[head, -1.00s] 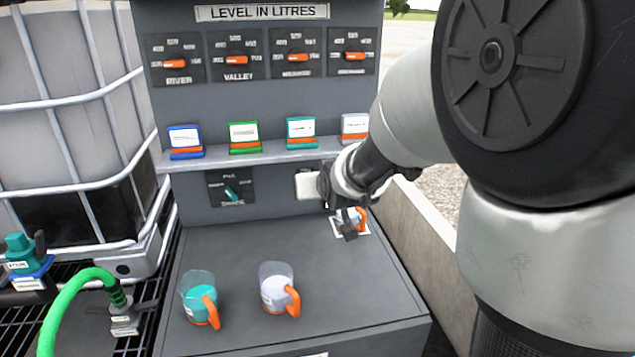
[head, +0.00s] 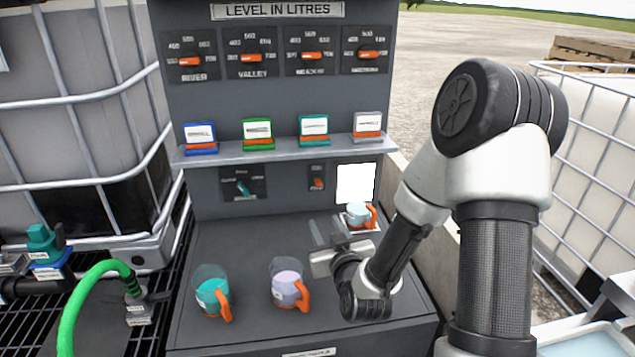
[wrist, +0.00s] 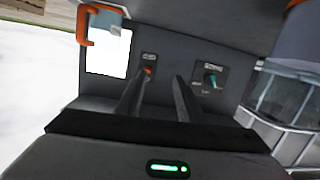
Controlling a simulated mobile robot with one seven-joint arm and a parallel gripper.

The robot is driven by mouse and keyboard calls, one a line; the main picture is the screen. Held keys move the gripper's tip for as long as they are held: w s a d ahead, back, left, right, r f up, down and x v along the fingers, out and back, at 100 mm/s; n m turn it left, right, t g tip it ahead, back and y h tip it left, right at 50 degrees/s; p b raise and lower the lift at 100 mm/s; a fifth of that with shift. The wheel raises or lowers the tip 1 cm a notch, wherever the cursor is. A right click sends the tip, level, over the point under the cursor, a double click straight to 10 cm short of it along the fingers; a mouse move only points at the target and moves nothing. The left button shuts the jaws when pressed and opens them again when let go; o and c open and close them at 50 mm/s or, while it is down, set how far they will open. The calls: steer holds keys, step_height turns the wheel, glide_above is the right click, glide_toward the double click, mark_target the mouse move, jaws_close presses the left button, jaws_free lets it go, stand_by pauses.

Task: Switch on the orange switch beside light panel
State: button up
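The orange switch (head: 317,184) is on a small dark plate on the grey wall, under the shelf. The light panel (head: 356,183) is bright white, just right of it. In the wrist view, the switch (wrist: 148,71) shows beyond the fingers, with the white panel (wrist: 108,52) to its left. My gripper (head: 329,233) is open and empty, in front of and below the switch, apart from it. Its two fingers (wrist: 157,98) point toward the wall. The switch's exact angle is too small to tell.
A cup with an orange handle (head: 357,214) stands before the panel. A teal-filled jug (head: 210,293) and a lilac-filled jug (head: 287,283) stand on the bench. A teal knob (head: 243,187) is left of the switch. The shelf (head: 270,150) with several cards overhangs.

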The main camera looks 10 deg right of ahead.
steer(key=s+d+r+m+t+h, duration=0.1)
steer(key=s+r+m+t, duration=0.1)
glide_toward(319, 184)
steer(key=w, duration=0.8)
steer(key=shift+w+p, duration=0.1)
steer(key=shift+p, duration=0.3)
